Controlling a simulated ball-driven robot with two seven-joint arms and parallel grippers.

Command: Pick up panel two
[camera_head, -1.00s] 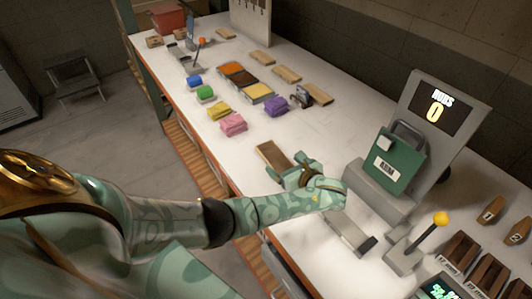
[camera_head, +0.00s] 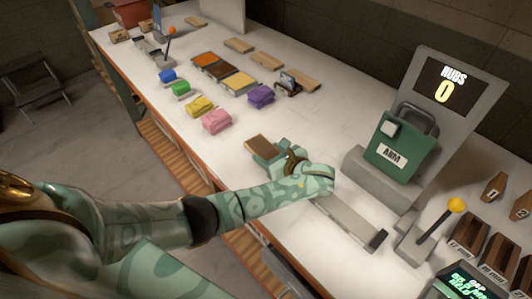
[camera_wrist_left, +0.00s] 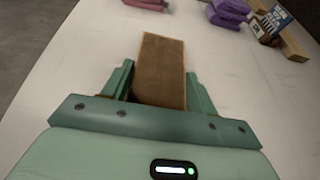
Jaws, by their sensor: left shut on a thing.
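A flat brown wooden panel (camera_head: 260,143) is over the white counter near its front edge; I see no number on it. My left gripper (camera_head: 272,153) is shut on its near end. In the left wrist view the panel (camera_wrist_left: 160,72) sticks out forward between the two green fingers (camera_wrist_left: 160,92), with its near end between them. I cannot tell whether it touches the counter or is slightly lifted. My right gripper is not in view.
Folded pink (camera_head: 216,121), yellow (camera_head: 199,107) and purple (camera_head: 261,95) cloths lie beyond the panel. More wooden panels (camera_head: 267,61) lie at the back. A grey machine (camera_head: 385,180) with a green case (camera_head: 395,140) and a yellow-knobbed lever (camera_head: 430,230) stand right.

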